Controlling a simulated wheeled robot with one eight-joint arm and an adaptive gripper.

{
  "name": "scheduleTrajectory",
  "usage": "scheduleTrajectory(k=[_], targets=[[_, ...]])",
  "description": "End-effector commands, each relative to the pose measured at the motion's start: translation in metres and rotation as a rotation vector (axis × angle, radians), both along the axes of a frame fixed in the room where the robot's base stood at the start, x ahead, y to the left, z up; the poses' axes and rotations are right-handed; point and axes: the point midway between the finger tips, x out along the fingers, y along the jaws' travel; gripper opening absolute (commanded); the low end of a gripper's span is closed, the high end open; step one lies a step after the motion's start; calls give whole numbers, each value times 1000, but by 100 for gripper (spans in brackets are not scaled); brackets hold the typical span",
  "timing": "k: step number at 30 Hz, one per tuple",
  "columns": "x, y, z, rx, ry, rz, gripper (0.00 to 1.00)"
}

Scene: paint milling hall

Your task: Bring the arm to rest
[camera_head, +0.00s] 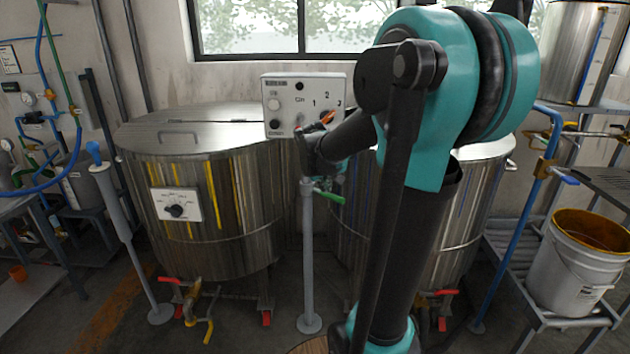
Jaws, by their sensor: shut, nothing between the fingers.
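My arm, with teal joints and dark links, fills the middle and right of the head view. Its far end reaches left to my gripper (312,146), a small dark shape just below the front of a white control box (283,92). The gripper is shut and holds nothing; its fingers are hard to make out against the box. I cannot tell whether it touches the box. The box carries numbers, black knobs and an orange-red lever (328,117), and stands on a grey post (309,250).
A large steel vat (215,240) with paint streaks stands left of the post; another (465,215) is partly hidden behind my arm. A paint bucket (570,270) sits on a rack at right. A grey stand (125,225) and piping (55,120) are at left.

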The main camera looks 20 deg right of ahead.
Motion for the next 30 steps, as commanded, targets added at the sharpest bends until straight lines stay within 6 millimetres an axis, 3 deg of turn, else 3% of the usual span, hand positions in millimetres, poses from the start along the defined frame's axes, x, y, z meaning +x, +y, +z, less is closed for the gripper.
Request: scheduleTrajectory(k=[4, 12, 16, 21, 30], targets=[[-39, 10, -24, 64, 11, -24, 0], [-170, 50, -105, 285, 60, -102, 0], [-214, 65, -131, 360, 80, -129, 0], [-237, 73, -145, 401, 93, -143, 0], [-237, 73, -146, 402, 93, -143, 0]])
